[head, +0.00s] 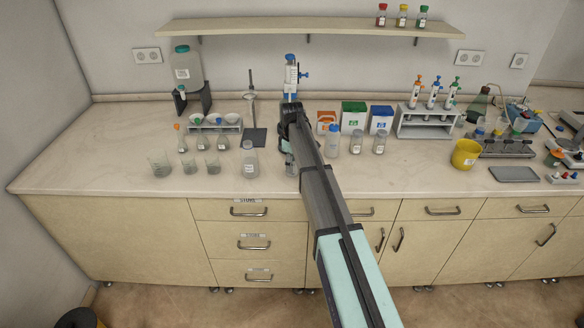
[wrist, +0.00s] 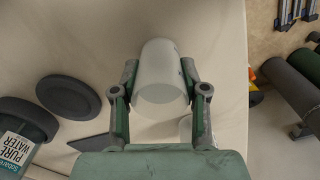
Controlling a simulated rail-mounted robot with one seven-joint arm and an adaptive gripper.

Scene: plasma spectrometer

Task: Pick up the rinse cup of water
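The whitish, translucent cup (wrist: 158,75) stands out in the wrist view, between the two fingers of my gripper (wrist: 160,78). One finger lies along each side, close to its wall. The right fingertip overlaps the cup's edge; whether both pads press on it is not clear. In the head view my gripper (head: 289,147) points down over the middle of the bench. A pale cup shape (head: 291,165) shows just under it, partly hidden by my arm. Whether the cup is off the bench cannot be told.
A bottle (wrist: 14,150) labelled pure water and a dark disc (wrist: 68,97) lie left of the cup in the wrist view. In the head view bottles flank my arm: one at left (head: 250,160), one at right (head: 332,142). The front strip of the bench (head: 400,180) is clear.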

